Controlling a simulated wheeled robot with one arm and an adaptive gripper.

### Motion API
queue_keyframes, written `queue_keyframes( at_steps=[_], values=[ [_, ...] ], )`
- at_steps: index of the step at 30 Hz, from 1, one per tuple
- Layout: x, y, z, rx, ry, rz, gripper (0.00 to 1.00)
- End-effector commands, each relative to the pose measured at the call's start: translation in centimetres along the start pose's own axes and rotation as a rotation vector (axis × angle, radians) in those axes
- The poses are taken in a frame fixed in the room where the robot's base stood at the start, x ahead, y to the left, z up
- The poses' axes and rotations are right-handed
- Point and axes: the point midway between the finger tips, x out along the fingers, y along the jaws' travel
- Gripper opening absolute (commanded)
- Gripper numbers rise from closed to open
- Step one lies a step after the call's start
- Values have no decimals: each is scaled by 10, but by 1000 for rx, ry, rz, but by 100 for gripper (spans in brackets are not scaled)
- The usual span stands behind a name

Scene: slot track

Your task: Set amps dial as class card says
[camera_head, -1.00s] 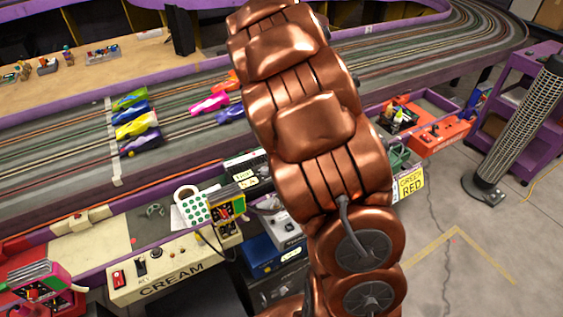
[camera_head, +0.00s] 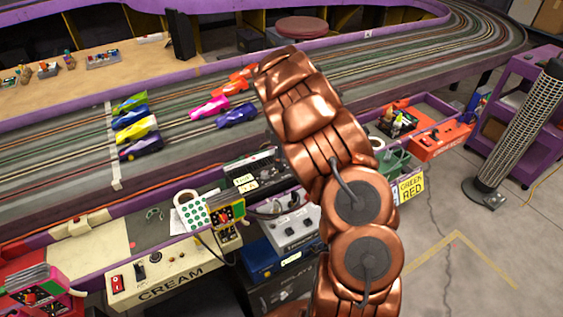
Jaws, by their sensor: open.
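No amps dial can be picked out for sure. A black unit (camera_head: 243,172) with small pale yellow panels stands at the track's near edge, left of my arm. My copper arm crosses the middle of the view. My gripper is not visible.
Several toy cars (camera_head: 137,128) stand on the track. Floor at lower right is mostly clear.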

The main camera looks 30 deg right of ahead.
Motion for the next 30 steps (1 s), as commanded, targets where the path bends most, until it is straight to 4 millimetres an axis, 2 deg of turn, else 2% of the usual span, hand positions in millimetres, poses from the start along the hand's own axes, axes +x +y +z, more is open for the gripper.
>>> queue_keyframes(
  at_steps=[6,17,30],
  values=[
    [23,-1,1,2,-1,-6,51],
    [28,-1,1,2,-1,-3,51],
    [28,-1,1,2,-1,-4,6]
  ],
)
